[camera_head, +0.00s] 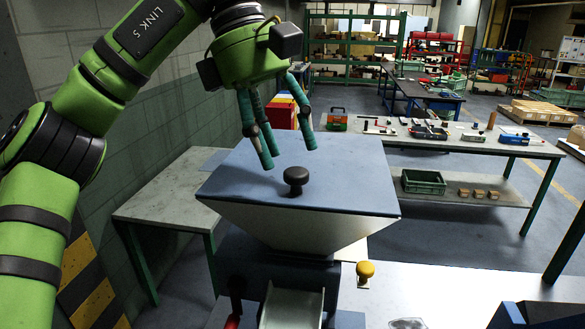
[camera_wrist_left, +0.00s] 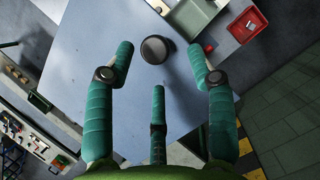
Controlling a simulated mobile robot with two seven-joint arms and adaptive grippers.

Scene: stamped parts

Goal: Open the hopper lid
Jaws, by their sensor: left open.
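The hopper lid (camera_head: 335,178) is a flat blue plate lying shut on the cream hopper (camera_head: 290,228). Its round black knob (camera_head: 296,177) stands up near the front middle of the lid. My left gripper (camera_head: 287,157) is open and empty above the lid, a little behind and above the knob, with its fingers pointing down. In the left wrist view, the knob (camera_wrist_left: 156,49) lies beyond the fingertips, roughly between the two outer fingers (camera_wrist_left: 160,62), apart from them. The lid (camera_wrist_left: 90,40) fills the middle of that view. My right gripper is not in view.
A yellow knob (camera_head: 365,269) stands on the pale surface at the hopper's front right. A metal chute (camera_head: 291,308) is below the hopper. A table with tools (camera_head: 455,142) stands behind, with a green crate (camera_head: 423,182) on its lower shelf. A wall is at the left.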

